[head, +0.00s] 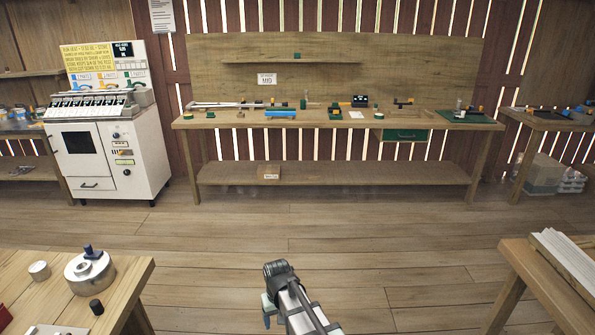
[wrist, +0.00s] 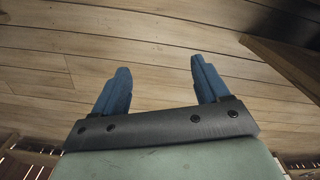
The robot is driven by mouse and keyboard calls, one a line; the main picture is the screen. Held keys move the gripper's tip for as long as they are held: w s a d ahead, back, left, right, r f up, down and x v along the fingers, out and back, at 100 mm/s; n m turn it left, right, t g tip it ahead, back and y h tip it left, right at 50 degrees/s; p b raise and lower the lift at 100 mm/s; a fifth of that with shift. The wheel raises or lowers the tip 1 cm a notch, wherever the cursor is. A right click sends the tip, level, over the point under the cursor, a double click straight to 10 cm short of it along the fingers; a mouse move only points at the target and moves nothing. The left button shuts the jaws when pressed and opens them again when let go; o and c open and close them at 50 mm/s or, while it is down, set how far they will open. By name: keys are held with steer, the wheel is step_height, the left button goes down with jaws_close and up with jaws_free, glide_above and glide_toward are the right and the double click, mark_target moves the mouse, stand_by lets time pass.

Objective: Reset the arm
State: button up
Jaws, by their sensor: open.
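My gripper (wrist: 157,85) shows in the wrist view with its two blue fingers spread wide apart. In the head view my arm reaches up from the bottom edge at the centre, over open floor. The fingers are mostly hidden in the head view; a small blue part shows at the arm's lower left.
A long workbench (head: 330,175) with small items stands at the back. A white machine (head: 140,160) stands at the back left. A table (head: 135,275) with a round metal lidded container (head: 90,272) is at front left. Another table (head: 530,258) is at front right. The floor between is clear.

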steer(key=s+d+f+m, duration=0.1)
steer(key=s+d+f, duration=0.1)
steer(key=d, duration=0.6)
steer(key=s+d+f+m, duration=0.2)
steer(key=s+d, duration=0.1)
steer(key=d, duration=0.4)
steer(key=s+d+f+m, duration=0.1)
steer(key=s+d+f, duration=0.1)
steer(key=d, duration=0.6)
steer(key=s+f+g, duration=0.3)
steer(key=s+f, duration=0.7)
steer(key=s, duration=0.4)
steer(key=s+f+g, duration=0.3)
steer(key=s+f, duration=0.7)
steer(key=s, duration=0.5)
steer(key=shift+s+a+g, duration=0.15)
steer(key=shift+s+g, duration=0.1)
steer(key=shift+g, duration=0.15)
steer(key=shift+f, duration=0.1)
